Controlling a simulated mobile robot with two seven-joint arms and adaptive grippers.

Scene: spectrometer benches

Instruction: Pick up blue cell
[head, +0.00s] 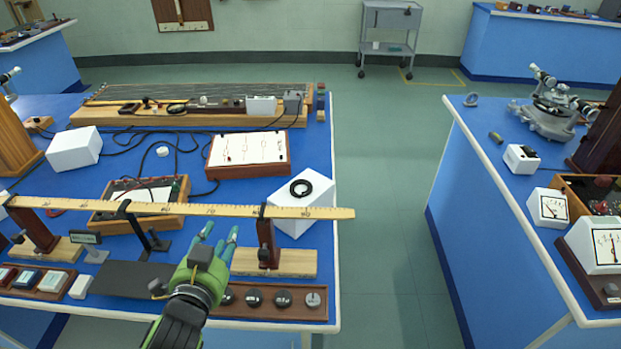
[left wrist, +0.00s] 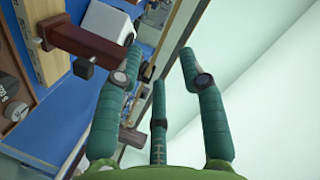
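A small wooden tray (head: 62,292) at the front left of the near bench holds a row of small blocks. A dark blue-grey block (head: 27,279), which looks like the blue cell, sits between a red block (head: 6,274) and a pale block (head: 53,281). My left gripper (head: 218,235) is well to the right of the tray, over the front of the bench by the metre stick's right support. Its fingers are apart and empty, as the left wrist view (left wrist: 157,75) also shows. The right gripper is not in view.
A metre stick (head: 190,209) on wooden supports runs across the bench behind the tray. A dark mat (head: 128,279) lies between tray and gripper. A rack of round dark weights (head: 268,301) is at the front right. A floor aisle (head: 385,220) separates the benches.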

